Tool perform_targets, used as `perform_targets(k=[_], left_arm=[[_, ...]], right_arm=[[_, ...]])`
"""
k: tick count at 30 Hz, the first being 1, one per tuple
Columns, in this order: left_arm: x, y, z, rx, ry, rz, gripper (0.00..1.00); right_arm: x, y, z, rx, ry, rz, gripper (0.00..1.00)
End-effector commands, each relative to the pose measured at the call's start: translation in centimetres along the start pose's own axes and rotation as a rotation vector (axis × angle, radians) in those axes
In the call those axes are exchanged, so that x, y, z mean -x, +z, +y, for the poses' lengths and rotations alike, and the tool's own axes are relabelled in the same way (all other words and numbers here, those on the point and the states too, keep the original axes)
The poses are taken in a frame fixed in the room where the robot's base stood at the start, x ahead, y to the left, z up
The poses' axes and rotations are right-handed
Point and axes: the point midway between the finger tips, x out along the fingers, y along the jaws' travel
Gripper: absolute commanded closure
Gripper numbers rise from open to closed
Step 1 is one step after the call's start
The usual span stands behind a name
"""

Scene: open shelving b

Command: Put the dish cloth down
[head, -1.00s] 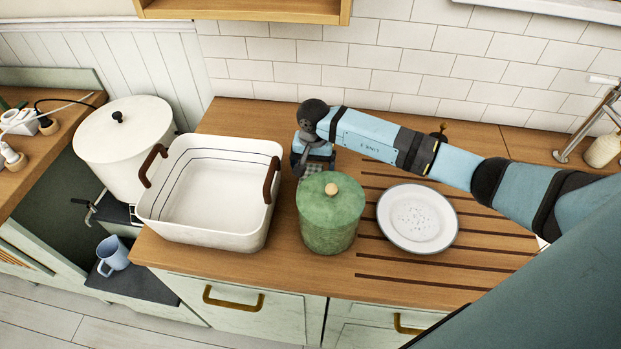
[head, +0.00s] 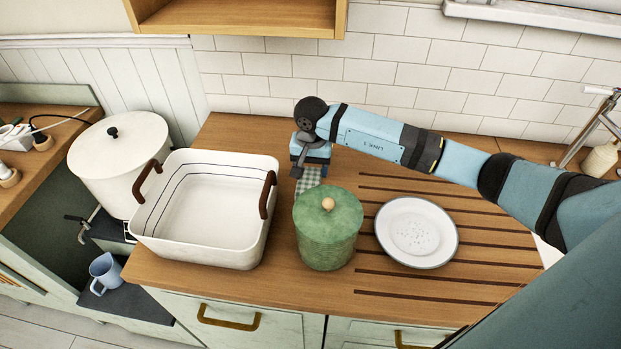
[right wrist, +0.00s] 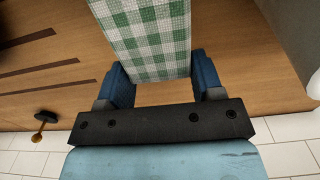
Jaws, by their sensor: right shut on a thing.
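The dish cloth (head: 308,181) is green and white checked. In the head view it shows below my right gripper (head: 310,163), partly hidden behind the green lidded pot. In the right wrist view the cloth (right wrist: 150,38) lies between the two blue fingers of my right gripper (right wrist: 157,68), which is shut on it. The gripper is behind the pot and to the right of the white basin, over the back of the wooden counter (head: 235,135). I cannot tell whether the cloth's lower end touches the counter. My left gripper is out of view.
The green pot (head: 328,236) stands close in front of the gripper. The white basin (head: 205,215) with brown handles is to its left, a white plate (head: 417,232) to its right. A tiled wall (head: 400,75) is behind. Bare counter shows behind the basin.

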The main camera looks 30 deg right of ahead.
Motion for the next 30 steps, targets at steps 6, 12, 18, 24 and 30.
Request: perform_targets(k=[6,12,18,24,30], left_arm=[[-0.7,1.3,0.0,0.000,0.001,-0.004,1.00],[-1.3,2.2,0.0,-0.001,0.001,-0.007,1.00],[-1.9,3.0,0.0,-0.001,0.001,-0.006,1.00],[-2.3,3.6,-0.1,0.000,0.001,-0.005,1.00],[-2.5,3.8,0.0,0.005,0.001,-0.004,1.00]], right_arm=[[2.6,-0.1,1.9,-0.001,0.005,0.002,0.65],[2.6,-0.1,6.3,-0.002,0.005,0.002,0.65],[2.6,-0.1,11.4,-0.003,0.004,0.003,0.65],[2.6,0.0,15.7,-0.002,0.005,0.001,0.65],[2.8,0.0,18.3,0.000,0.002,0.000,0.65]])
